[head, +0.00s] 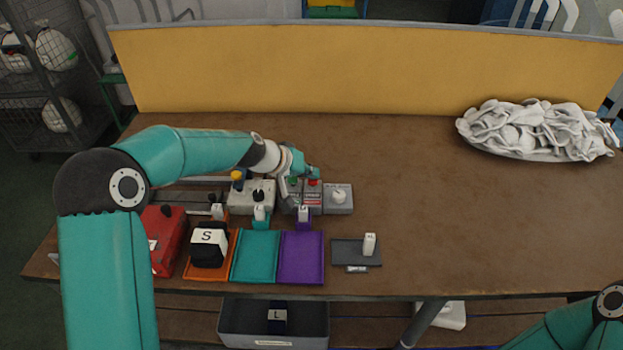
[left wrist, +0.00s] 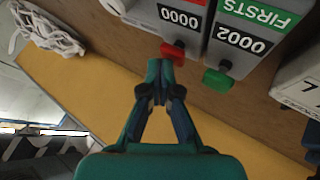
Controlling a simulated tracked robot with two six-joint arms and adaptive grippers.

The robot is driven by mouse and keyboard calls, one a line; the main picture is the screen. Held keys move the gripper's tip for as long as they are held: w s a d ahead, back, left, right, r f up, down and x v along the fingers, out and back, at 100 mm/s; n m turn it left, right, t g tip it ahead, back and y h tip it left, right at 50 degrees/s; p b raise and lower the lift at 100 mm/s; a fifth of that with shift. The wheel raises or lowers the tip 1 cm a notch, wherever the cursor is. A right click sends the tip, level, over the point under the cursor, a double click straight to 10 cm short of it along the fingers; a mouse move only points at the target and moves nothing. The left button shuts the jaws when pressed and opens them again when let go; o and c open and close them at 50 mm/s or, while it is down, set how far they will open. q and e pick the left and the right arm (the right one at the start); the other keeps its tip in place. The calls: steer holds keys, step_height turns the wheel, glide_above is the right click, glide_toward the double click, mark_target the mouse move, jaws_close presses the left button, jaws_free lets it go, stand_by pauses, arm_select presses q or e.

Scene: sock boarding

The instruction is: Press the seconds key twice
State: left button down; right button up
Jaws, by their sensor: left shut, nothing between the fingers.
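Two grey counters stand side by side at the middle back of the table. In the left wrist view one reads FIRSTS and 0002 and has a green key (left wrist: 217,80). The other counter (left wrist: 180,18) has a red label, cut off by the frame edge, reads 0000 and has a red key (left wrist: 173,50). My left gripper (left wrist: 160,72) is shut and empty, its tips right by the red key; I cannot tell whether they touch. In the head view the left gripper (head: 314,172) is over the back of the counters (head: 313,197). My right gripper is out of view.
A grey box with a white knob (head: 338,198) stands right of the counters. Orange, teal (head: 255,257) and purple (head: 302,258) trays lie in front, with a black sock board marked S. A pile of white socks (head: 537,130) lies back right. The table's middle right is clear.

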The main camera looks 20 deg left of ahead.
mark_target(311, 181)
arm_select(q)
steer(key=shift+f, duration=0.2)
steer(key=shift+r, duration=0.15)
stand_by(0.3)
steer(key=shift+r+p, duration=0.65)
steer(key=shift+r, duration=0.3)
steer(key=shift+r+p, duration=1.9)
steer(key=shift+r, duration=0.6)
